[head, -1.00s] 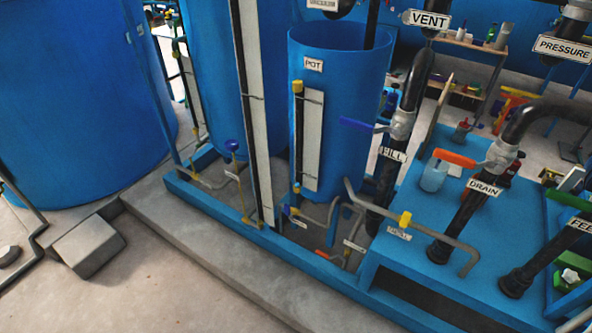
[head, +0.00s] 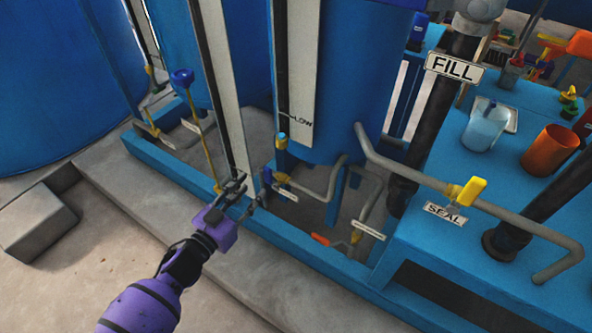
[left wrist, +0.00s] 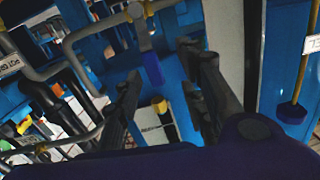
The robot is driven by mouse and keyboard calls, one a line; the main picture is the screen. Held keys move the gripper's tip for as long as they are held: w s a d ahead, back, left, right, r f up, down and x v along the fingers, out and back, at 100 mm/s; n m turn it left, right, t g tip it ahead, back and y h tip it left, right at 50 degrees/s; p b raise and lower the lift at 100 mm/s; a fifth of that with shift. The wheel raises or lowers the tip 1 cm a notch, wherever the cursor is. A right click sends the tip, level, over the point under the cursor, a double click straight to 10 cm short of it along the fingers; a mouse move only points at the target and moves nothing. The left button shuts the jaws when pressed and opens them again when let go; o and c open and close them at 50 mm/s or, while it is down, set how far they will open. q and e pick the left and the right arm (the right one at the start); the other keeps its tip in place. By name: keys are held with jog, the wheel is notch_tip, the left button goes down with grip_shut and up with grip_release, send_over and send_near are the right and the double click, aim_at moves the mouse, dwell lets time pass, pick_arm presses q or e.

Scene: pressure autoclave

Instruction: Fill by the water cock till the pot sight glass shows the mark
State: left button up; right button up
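The blue pot (head: 350,110) stands at the centre of the head view. Its sight glass (head: 281,60) runs up its left side beside a white scale board with a LOW mark (head: 302,122). A small blue cock handle (head: 267,178), with a label too small to read, sits below the sight glass. It may be the water cock. My left gripper (head: 246,193) is open and empty, just left of this handle. In the left wrist view a blue handle (left wrist: 152,68) shows beyond the gap between the spread fingers (left wrist: 162,98). My right gripper is out of view.
Pipes and a yellow SEAL cock (head: 470,192) lie to the right. A red-handled cock (head: 321,240) is low down near the blue frame edge (head: 250,218). A tall blue-topped valve stem (head: 183,78) stands to the left.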

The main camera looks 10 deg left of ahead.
aim_at(267, 176)
pick_arm(q)
jog(key=shift+w+d+r+n+h, duration=0.3)
jog(key=shift+w+d+r+h, duration=0.1)
jog(key=shift+w+d+r, duration=0.4)
jog(key=b+x, duration=0.1)
jog(key=x, duration=0.2)
jog(key=shift+w+d+f, duration=0.15)
jog(key=shift+w+d, duration=0.1)
jog(key=shift+w, duration=0.1)
jog(key=shift+w+d, duration=0.2)
jog(key=shift+w, duration=0.5)
grip_shut()
jog(key=shift+d, duration=0.1)
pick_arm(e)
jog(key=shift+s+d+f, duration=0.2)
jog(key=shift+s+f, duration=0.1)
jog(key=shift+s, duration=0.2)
